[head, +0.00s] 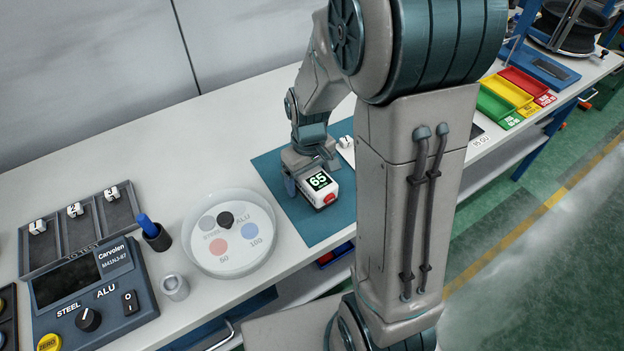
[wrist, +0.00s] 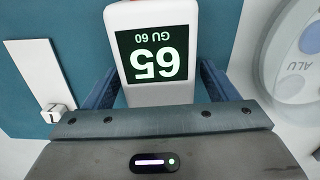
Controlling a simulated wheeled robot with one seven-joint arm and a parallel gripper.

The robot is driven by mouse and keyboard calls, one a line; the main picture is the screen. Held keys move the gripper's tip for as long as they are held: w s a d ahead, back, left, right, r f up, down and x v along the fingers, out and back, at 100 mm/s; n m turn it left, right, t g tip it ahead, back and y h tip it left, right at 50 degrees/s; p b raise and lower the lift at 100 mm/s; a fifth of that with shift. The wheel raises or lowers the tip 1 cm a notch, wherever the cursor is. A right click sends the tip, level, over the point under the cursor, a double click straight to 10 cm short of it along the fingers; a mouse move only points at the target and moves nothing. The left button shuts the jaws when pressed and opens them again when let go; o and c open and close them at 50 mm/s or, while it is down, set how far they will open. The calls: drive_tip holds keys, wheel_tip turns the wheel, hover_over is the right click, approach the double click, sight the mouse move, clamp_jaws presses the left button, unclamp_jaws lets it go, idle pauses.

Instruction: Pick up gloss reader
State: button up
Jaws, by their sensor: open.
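The gloss reader (head: 318,186) is a small white box with a dark display reading 65 and a red part at its front end. It lies on the teal mat (head: 270,168). My gripper (head: 312,180) is down at the mat with its fingers on either side of the reader. In the wrist view the reader (wrist: 158,58) shows upside down, with "65 GU 60" on its display, between the two blue fingers (wrist: 158,90). The fingers are open, with a narrow gap visible on each side. The fingertips are partly hidden.
A white card with a small tagged block (wrist: 52,112) lies beside the reader on the mat. A round white dish (head: 230,262) with coloured discs stands to the left. Farther left are a pen cup (head: 157,238), a metal cup (head: 174,288), a Carvolen meter (head: 90,295) and a sample tray (head: 82,228).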

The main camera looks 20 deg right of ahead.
drive_tip(key=c, duration=1.5)
drive_tip(key=shift+r, duration=0.45)
drive_tip(key=shift+c, duration=0.2)
drive_tip(key=r, duration=0.3)
drive_tip(key=shift+d+r+b, duration=0.2)
drive_tip(key=shift+r+b, duration=0.1)
drive_tip(key=s+d+r+b, duration=0.1)
drive_tip(key=s+d+r, duration=0.5)
drive_tip(key=d, duration=0.3)
drive_tip(key=shift+d+r, duration=0.3)
drive_tip(key=shift+d, duration=0.05)
